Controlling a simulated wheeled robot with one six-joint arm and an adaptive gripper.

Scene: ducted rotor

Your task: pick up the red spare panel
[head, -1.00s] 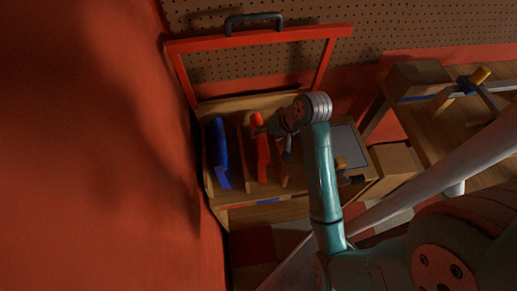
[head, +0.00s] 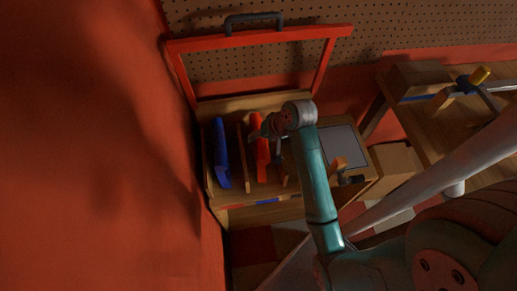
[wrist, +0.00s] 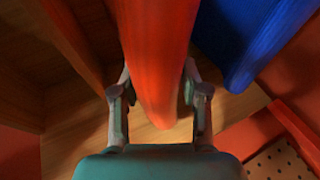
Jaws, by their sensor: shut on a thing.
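The red spare panel (head: 261,160) stands in a slot of the wooden rack (head: 265,206), to the right of a blue panel (head: 221,152). In the wrist view the red panel (wrist: 160,60) runs between the two fingers of my gripper (wrist: 158,92), with a finger on each side. My gripper is shut on the red panel. In the head view my gripper (head: 262,132) is at the panel's upper part and hides some of it. The panel's lower end is still down among the rack's dividers. I cannot tell whether it touches the rack floor.
The blue panel (wrist: 250,40) is close beside the red one in the wrist view. Wooden dividers (head: 241,155) flank the slots. A red frame with a handle (head: 255,38) stands behind the rack. A grey plate (head: 342,147) lies to the right, and a workbench (head: 440,125) stands further right.

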